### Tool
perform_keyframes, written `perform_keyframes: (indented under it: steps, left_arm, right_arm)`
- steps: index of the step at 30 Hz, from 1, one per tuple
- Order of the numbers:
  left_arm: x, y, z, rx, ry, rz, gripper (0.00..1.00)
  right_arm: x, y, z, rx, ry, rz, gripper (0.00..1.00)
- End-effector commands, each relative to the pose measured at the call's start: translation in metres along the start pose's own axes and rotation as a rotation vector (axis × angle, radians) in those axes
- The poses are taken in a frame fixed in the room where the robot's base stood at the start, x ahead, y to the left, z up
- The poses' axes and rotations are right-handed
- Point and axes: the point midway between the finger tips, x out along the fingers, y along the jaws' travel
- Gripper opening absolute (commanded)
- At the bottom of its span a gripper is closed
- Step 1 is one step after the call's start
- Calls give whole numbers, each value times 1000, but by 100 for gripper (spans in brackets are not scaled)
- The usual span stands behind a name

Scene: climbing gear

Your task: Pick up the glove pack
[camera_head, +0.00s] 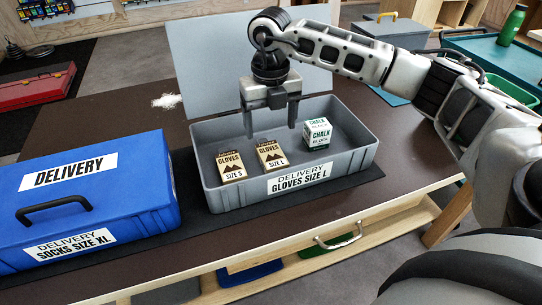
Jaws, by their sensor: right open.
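Two glove packs lie in the open grey delivery box (330,180). The box's front label reads "Delivery Gloves Size L". The size S glove pack (231,167) is at the left of the box. The size L glove pack (271,155) is to its right. A white and green chalk block (317,134) stands in the right part of the box. My right gripper (268,124) hangs over the box, pointing down, its jaws open and empty. It is above and behind the size L pack, apart from it. My left gripper is not in view.
A closed blue delivery box (90,205), labelled for socks size XL, stands at the left. The grey box's raised lid (205,60) stands behind it. The table has free room behind the blue box.

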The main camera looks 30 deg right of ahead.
Motion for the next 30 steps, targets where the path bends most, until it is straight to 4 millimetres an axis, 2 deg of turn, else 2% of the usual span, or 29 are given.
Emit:
perform_keyframes:
  steps: [3, 11, 21, 29, 30]
  left_arm:
    - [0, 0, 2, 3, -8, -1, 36]
    - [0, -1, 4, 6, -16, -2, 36]
    - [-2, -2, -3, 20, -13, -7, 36]
    - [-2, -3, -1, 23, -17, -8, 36]
    - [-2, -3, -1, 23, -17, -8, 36]
  right_arm:
    - [22, 0, -1, 0, 2, 1, 76]
    - [42, 0, -1, -1, 0, 2, 76]
    - [86, -4, -4, -1, 1, 3, 76]
    - [91, -4, -4, -2, -1, 3, 76]
    - [90, -4, -4, -2, -1, 3, 74]
